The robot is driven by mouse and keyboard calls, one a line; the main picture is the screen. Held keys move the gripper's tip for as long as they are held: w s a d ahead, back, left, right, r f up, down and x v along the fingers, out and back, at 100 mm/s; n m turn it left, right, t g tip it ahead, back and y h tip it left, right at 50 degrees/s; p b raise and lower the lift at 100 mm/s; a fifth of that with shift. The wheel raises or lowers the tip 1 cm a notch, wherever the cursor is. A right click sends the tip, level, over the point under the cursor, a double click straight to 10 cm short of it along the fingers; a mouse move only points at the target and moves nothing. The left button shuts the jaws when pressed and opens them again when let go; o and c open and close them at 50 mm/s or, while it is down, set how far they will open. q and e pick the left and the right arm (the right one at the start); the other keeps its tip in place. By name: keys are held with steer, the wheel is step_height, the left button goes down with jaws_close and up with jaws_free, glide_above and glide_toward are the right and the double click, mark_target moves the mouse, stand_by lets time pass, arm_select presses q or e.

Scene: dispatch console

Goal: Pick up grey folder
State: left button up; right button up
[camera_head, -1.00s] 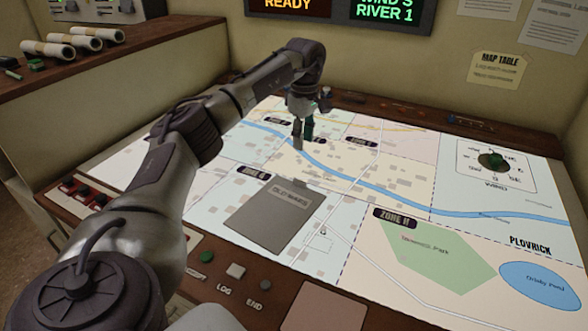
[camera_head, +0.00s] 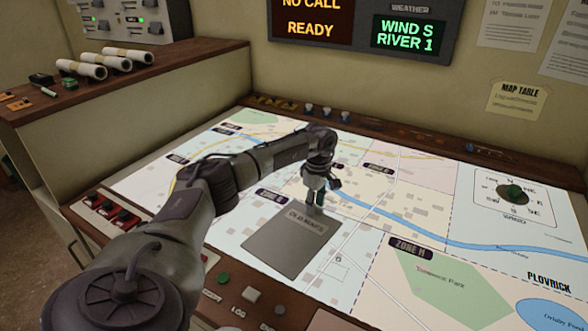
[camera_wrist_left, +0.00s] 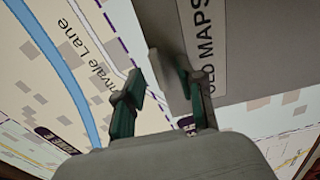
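The grey folder (camera_head: 292,240), labelled "OLD MAPS", lies on the lit map table near its front left. My left gripper (camera_head: 315,204) points down at the folder's far edge, close above it. In the left wrist view the folder (camera_wrist_left: 262,50) fills the upper right, and the two fingers (camera_wrist_left: 163,98) stand apart, near the label. A pale grey flat piece shows between the fingers; I cannot tell whether it is a finger pad or part of the folder. I cannot tell whether the fingertips touch the folder. My right gripper is not in view.
The map table (camera_head: 420,215) is mostly bare around the folder. Buttons (camera_head: 250,294) and red switches (camera_head: 105,208) line the front and left edges. Rolled papers (camera_head: 105,62) lie on the left shelf.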

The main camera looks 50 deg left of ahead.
arm_select(q)
jaws_close()
stand_by(0.5)
